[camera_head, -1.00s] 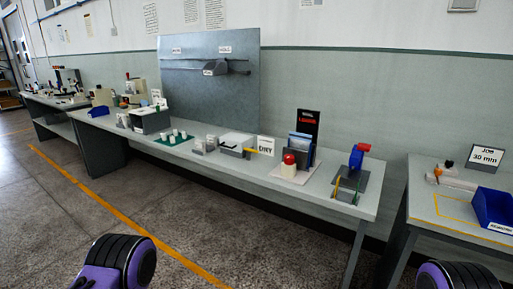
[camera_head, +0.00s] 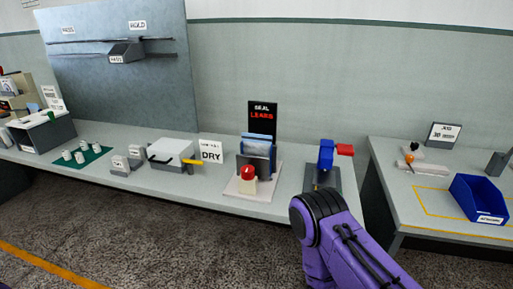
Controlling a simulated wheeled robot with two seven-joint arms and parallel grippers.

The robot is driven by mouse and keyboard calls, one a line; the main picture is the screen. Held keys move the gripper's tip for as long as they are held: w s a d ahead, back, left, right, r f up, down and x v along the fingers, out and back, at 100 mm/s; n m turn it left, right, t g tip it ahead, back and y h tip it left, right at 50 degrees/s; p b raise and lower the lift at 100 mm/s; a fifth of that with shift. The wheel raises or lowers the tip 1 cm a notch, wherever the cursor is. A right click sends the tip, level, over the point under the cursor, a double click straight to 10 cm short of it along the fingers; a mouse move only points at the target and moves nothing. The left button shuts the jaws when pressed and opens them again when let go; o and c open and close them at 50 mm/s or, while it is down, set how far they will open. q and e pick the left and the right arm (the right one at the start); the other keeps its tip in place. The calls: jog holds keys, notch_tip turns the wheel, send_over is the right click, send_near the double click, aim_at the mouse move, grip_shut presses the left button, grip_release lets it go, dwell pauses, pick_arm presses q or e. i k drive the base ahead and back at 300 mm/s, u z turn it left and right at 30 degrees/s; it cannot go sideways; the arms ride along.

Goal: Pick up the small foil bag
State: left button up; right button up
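I cannot make out a small foil bag for certain in the head view. A blue, glossy upright piece (camera_head: 258,147) stands in the sealing station, below a black sign (camera_head: 262,118) with red letters; I cannot tell if it is a bag. My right arm reaches in from the lower right, a purple link with a black rounded joint, in front of the bench edge. No fingers of my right gripper show. My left gripper and arm are out of view.
A red button (camera_head: 248,172) stands before the sealing station. A blue and red device (camera_head: 327,155) is to its right. A white-topped box (camera_head: 171,153), a DRY sign (camera_head: 211,151) and a green mat (camera_head: 95,157) are left. A blue bin (camera_head: 478,198) sits on the right table.

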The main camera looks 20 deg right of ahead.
aim_at(258, 145)
jog(key=z, duration=0.55)
jog(key=i, duration=0.75)
jog(key=z, duration=0.6)
